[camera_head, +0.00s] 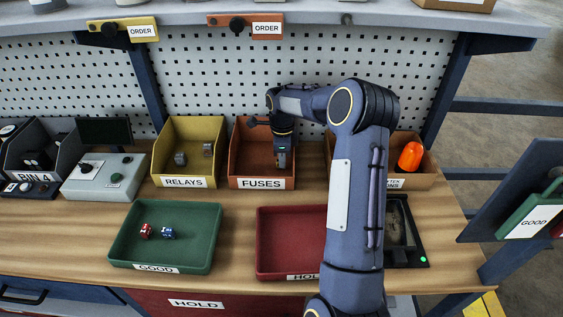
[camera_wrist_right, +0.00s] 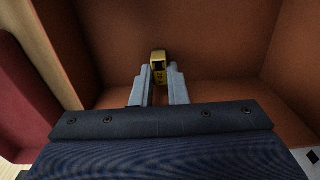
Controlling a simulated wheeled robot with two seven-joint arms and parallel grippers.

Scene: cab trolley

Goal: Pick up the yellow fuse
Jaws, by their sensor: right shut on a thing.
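The yellow fuse (camera_wrist_right: 158,62) shows in the right wrist view between the fingertips of my right gripper (camera_wrist_right: 157,76), which is shut on it. In the head view my right gripper (camera_head: 282,163) reaches down into the orange-brown bin labelled FUSES (camera_head: 261,183). The bin's inner walls surround the gripper in the wrist view. I cannot tell whether the fuse touches the bin floor. The lower part of the fuse is hidden by the fingers. My left gripper is not in view.
The RELAYS bin (camera_head: 182,182) stands left of the fuses bin. A green GOOD tray (camera_head: 190,265) holds a red and a blue piece. A red HOLD tray (camera_head: 270,250) lies in front, partly hidden by my right arm. An orange object (camera_head: 410,156) sits in a bin at right.

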